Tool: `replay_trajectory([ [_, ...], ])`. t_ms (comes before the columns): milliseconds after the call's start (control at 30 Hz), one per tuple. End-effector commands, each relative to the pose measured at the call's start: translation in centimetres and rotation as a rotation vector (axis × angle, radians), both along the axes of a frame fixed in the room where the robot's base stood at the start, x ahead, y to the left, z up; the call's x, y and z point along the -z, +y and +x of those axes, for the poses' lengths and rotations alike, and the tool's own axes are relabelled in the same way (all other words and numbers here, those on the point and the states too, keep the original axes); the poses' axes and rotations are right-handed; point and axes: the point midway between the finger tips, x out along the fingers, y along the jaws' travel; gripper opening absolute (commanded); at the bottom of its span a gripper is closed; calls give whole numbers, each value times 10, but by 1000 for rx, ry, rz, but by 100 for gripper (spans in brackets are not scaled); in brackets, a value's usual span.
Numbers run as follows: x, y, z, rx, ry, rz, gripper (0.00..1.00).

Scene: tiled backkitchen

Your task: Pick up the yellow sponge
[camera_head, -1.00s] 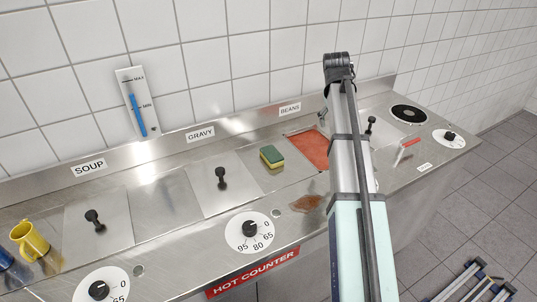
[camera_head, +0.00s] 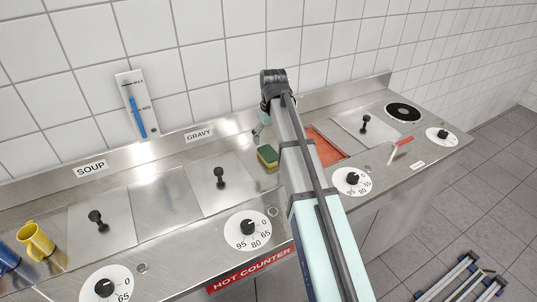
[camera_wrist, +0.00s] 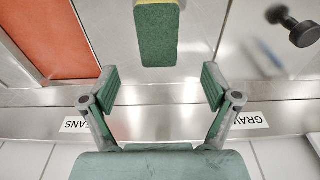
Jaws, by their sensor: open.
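The yellow sponge (camera_head: 268,157) has a green scouring side and lies on the steel counter between the gravy lid and the orange-red beans well. In the wrist view the sponge (camera_wrist: 157,38) shows its green face and a thin yellow edge at the top centre. My gripper (camera_wrist: 160,85) is open and empty, its two fingers spread to either side of the sponge's line but apart from it. In the head view my gripper (camera_head: 262,132) is mostly hidden by my arm, near the back wall behind the sponge.
The gravy lid's black knob (camera_head: 220,177) stands left of the sponge. The open beans well (camera_head: 326,148) is to the right. A red-handled tool (camera_head: 401,145) lies further right. The tiled wall rises close behind.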

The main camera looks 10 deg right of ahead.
Motion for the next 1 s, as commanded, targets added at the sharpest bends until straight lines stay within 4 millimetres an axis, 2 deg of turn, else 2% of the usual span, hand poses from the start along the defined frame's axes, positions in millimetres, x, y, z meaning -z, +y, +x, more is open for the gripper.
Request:
replay_trajectory([
  [200,26,1,3,0,0,0,88],
  [467,37,1,4,0,0,0,88],
  [800,73,-1,5,0,1,0,88],
  [1000,85,-1,6,0,0,-1,88],
])
